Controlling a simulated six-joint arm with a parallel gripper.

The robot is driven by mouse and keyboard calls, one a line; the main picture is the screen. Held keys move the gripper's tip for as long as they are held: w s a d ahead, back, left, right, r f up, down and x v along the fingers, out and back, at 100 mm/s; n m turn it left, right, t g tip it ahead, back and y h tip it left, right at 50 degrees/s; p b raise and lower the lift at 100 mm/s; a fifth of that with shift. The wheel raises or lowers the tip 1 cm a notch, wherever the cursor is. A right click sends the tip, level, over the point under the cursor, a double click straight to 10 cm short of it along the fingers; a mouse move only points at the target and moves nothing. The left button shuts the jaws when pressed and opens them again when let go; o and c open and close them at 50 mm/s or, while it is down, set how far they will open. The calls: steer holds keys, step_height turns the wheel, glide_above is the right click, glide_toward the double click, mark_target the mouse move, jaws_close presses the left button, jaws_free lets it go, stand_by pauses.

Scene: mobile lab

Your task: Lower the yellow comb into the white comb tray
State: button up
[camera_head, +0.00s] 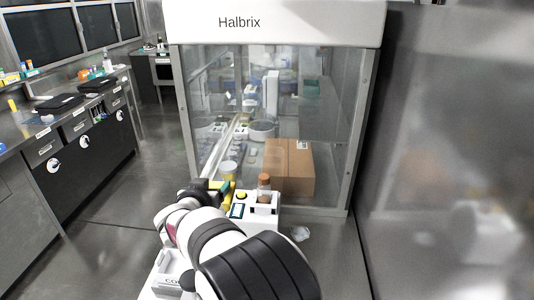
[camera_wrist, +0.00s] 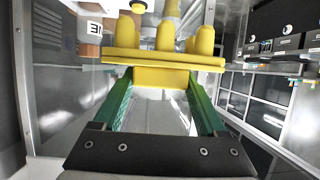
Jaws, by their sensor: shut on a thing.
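The yellow comb (camera_wrist: 164,57) is clamped between the green fingers of my gripper (camera_wrist: 160,78) in the wrist view. Its rounded teeth point away from the gripper. In the head view, my gripper (camera_head: 222,187) is at the far end of my arm, in front of the glass cabinet, and the comb is mostly hidden there. A white box with a label starting "CO" (camera_head: 172,283) shows at the lower left, partly covered by my arm. It looks like the white comb tray, but its inside is hard to see. The comb is apart from it.
A brown-capped vial (camera_head: 264,183) stands in a white holder right of my gripper. A glass-fronted cabinet (camera_head: 275,22) stands ahead with a cardboard box (camera_head: 290,167) inside. A bench with drawers (camera_head: 75,130) runs along the left. The floor between is clear.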

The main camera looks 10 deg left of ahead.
steer(key=s+a+f, duration=0.7)
steer(key=a+f, duration=0.1)
steer(key=a, duration=0.1)
steer(key=shift+s+m+h, duration=0.3)
steer(key=shift+s+h, duration=0.1)
steer(key=shift+a+f, duration=0.1)
steer(key=shift+f, duration=2.95)
steer(key=shift+f, duration=2.45)
steer(key=o, duration=1.3)
steer(key=shift+f, duration=0.1)
steer(key=v, duration=1.6)
steer(key=shift+f, duration=0.1)
